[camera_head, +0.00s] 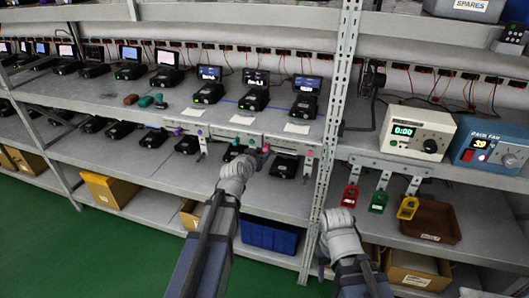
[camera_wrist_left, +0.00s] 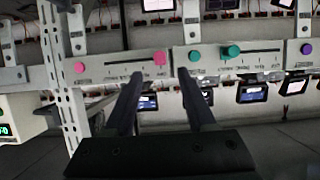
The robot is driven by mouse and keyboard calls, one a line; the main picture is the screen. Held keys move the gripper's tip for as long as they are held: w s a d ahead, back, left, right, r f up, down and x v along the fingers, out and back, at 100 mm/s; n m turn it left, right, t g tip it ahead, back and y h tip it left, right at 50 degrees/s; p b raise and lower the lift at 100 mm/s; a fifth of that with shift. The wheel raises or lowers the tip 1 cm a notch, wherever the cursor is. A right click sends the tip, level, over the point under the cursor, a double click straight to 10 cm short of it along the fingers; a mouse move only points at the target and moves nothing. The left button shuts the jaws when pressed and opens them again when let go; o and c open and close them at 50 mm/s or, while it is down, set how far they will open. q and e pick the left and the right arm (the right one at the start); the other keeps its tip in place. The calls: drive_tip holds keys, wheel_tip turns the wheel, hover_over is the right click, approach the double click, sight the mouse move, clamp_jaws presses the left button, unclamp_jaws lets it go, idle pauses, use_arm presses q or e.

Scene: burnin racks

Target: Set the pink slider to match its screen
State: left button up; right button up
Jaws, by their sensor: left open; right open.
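The pink slider knob (camera_wrist_left: 159,58) sits on a pale rail panel (camera_wrist_left: 110,70), at the end of its slot near the teal slider. A pink dot (camera_wrist_left: 79,67) marks the panel's other end. In the head view the pink knob (camera_head: 266,148) is just beyond my left gripper (camera_head: 258,158). In the left wrist view my left gripper (camera_wrist_left: 160,74) is open, its fingertips on either side of the knob; I cannot tell whether they touch it. A small screen (camera_head: 307,84) stands above this rail; its reading is too small to make out. My right gripper (camera_head: 338,215) is open below the shelf edge.
A teal knob (camera_wrist_left: 232,51) sits on the neighbouring panel. A metal post (camera_head: 338,110) stands right of the rail. A blue bin (camera_head: 270,236) is below.

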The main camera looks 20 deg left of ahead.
sight(265, 149)
use_arm(q)
drive_tip(key=b+x, duration=0.2)
drive_tip(key=x, duration=0.4)
drive_tip(key=shift+w+f, duration=0.15)
clamp_jaws()
idle(1.2)
